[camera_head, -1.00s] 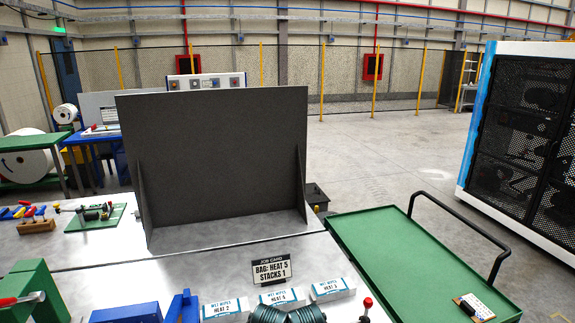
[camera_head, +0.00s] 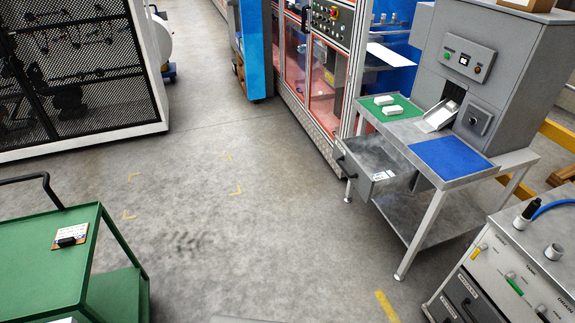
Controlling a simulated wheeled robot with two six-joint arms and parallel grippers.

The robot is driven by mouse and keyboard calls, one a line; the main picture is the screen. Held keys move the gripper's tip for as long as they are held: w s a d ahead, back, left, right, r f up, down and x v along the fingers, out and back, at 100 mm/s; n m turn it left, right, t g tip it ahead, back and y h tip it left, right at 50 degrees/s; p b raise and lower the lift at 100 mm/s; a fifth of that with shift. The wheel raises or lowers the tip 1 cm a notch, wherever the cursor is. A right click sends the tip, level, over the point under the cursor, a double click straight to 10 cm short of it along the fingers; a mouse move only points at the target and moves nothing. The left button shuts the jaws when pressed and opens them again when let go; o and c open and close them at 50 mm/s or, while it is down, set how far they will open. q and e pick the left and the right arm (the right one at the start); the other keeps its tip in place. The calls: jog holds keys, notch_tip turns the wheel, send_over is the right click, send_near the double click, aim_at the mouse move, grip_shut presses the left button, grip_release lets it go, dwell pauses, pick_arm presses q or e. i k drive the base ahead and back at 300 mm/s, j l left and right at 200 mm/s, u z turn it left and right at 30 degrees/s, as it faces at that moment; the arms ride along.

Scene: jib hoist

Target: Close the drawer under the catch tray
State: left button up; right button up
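The drawer (camera_head: 372,168) stands pulled out under the left end of the grey table, its front facing left with a dark handle (camera_head: 346,167). The catch tray is the table top, with a green mat (camera_head: 379,106) and a blue mat (camera_head: 452,159) on it. Two white blocks (camera_head: 389,106) lie on the green mat. A chute (camera_head: 438,116) from the grey machine (camera_head: 474,62) slopes down onto the tray. Neither of my grippers is in view.
Open floor (camera_head: 220,220) with yellow corner marks lies left of the drawer. A green cart (camera_head: 60,259) is at lower left, a grey cabinet (camera_head: 510,258) at lower right. A red-framed machine (camera_head: 318,75) stands behind the tray. A black mesh cabinet (camera_head: 75,75) is at upper left.

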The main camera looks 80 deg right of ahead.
aim_at(363, 156)
jog(key=z, duration=3.35)
